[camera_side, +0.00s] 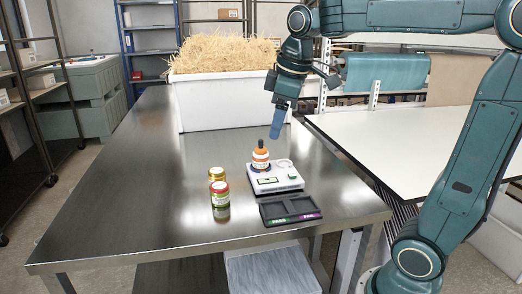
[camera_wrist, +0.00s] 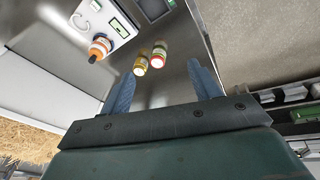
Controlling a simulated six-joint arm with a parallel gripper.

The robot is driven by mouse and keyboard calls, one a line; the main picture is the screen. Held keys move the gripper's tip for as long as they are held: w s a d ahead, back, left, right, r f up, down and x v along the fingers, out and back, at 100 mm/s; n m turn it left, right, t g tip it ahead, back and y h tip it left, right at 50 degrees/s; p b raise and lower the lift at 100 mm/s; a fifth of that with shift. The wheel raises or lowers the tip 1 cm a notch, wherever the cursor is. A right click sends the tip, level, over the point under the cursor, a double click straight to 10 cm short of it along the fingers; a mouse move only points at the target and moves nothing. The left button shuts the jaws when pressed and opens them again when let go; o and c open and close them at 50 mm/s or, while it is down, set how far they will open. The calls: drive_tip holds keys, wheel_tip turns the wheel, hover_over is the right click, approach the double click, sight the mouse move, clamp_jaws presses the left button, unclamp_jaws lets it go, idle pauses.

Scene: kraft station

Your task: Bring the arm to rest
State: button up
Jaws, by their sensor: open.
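My gripper (camera_side: 280,122) hangs above the steel table, behind the scale and in front of the white straw-filled bin. Its two blue fingers show spread apart in the wrist view (camera_wrist: 162,85), with nothing between them. The gripper is open and empty. My arm reaches in from the right side of the side view. An orange-and-white bottle with a dark top (camera_side: 261,158) stands on the white scale (camera_side: 285,180), apart from the fingers.
Two small jars, one gold-lidded (camera_side: 216,174) and one red-lidded (camera_side: 220,195), stand left of the scale. A dark two-part tray (camera_side: 290,208) lies in front. The white bin (camera_side: 205,105) stands behind. The table's left side (camera_side: 120,200) is clear.

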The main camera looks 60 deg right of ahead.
drive_tip(key=s+a+f+m+t, duration=0.1)
drive_tip(key=s+a+f+m, duration=0.1)
drive_tip(key=s, duration=0.5)
drive_tip(key=s+a+f+m+t, duration=0.1)
drive_tip(key=s+a+f+m, duration=0.1)
drive_tip(key=s+a+f, duration=0.2)
drive_tip(key=s+f, duration=0.1)
drive_tip(key=s, duration=0.2)
drive_tip(key=shift+s+a+f+m+y, duration=0.2)
drive_tip(key=shift+s+a+m+y, duration=0.05)
drive_tip(key=shift+s+m+y, duration=0.15)
